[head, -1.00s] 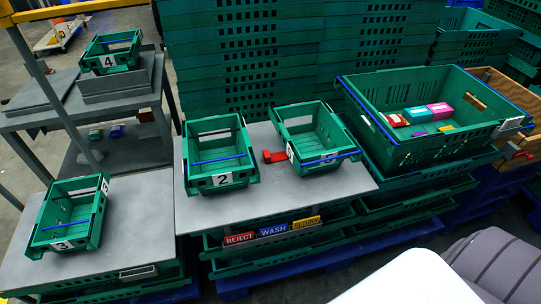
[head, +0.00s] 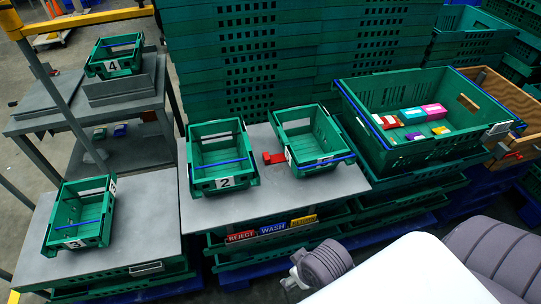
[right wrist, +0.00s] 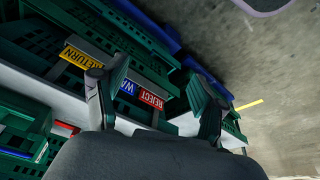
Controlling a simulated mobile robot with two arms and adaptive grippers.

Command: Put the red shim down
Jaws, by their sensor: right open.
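The red shim (head: 274,157) lies on the grey table (head: 275,195) in the gap between the crate labelled 2 (head: 222,160) and the green crate to its right (head: 312,138). Nothing grips it. My right gripper shows in the head view near the bottom (head: 293,282), well in front of the table and apart from the shim. In the right wrist view my right gripper (right wrist: 155,82) has its two fingers spread wide with nothing between them. My left gripper is not in view.
REJECT, WASH and RETURN signs (head: 272,228) hang below the table's front edge. A large green crate (head: 440,145) with small boxes stands at the right. Crate 3 (head: 80,212) is on the left table, crate 4 (head: 115,55) behind. The table's front strip is clear.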

